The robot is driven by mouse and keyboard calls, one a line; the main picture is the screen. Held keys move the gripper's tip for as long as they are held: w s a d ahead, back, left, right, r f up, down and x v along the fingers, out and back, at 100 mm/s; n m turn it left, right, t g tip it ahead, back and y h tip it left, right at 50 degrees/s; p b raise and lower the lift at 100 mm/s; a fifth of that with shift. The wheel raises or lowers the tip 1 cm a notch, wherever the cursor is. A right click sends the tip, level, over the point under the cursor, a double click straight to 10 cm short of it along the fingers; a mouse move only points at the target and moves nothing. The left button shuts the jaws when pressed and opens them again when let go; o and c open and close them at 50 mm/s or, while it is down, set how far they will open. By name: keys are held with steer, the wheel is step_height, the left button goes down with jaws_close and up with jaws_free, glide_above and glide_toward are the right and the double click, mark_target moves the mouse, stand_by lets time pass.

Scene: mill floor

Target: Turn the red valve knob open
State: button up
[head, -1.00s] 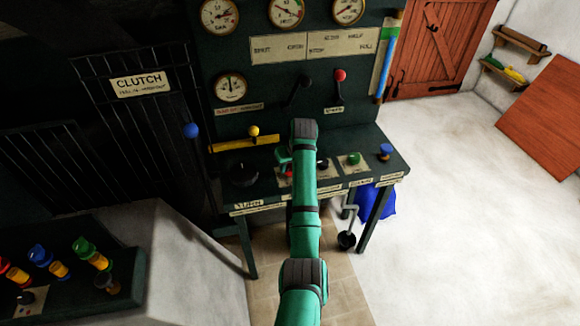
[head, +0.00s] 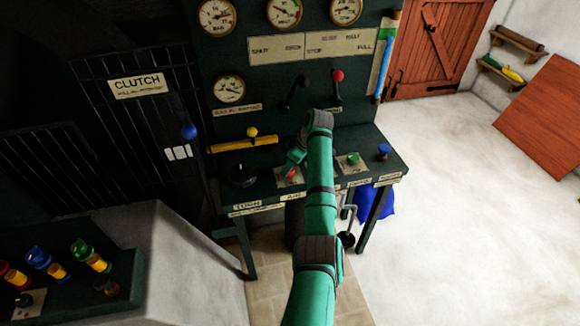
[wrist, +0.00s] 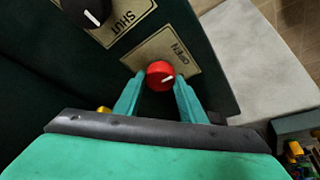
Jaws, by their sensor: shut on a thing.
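The red valve knob (wrist: 160,74) sits on a cream plate marked OPEN (wrist: 180,52) in the wrist view. My arm hides part of the console there.
A black knob (wrist: 96,12) by a SHUT plate stands near the red one. On the console (head: 270,187) are a green knob (head: 352,158), a blue knob (head: 384,150) and a yellow-knobbed lever (head: 252,132). A red-knobbed lever (head: 337,75) is on the panel behind.

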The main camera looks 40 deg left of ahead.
steer(key=shift+f, duration=0.1)
stand_by(0.3)
steer(key=o, duration=1)
steer(key=shift+o, duration=0.2)
steer(key=v, duration=1)
steer(key=shift+r, duration=0.4)
steer(key=shift+d, duration=0.15)
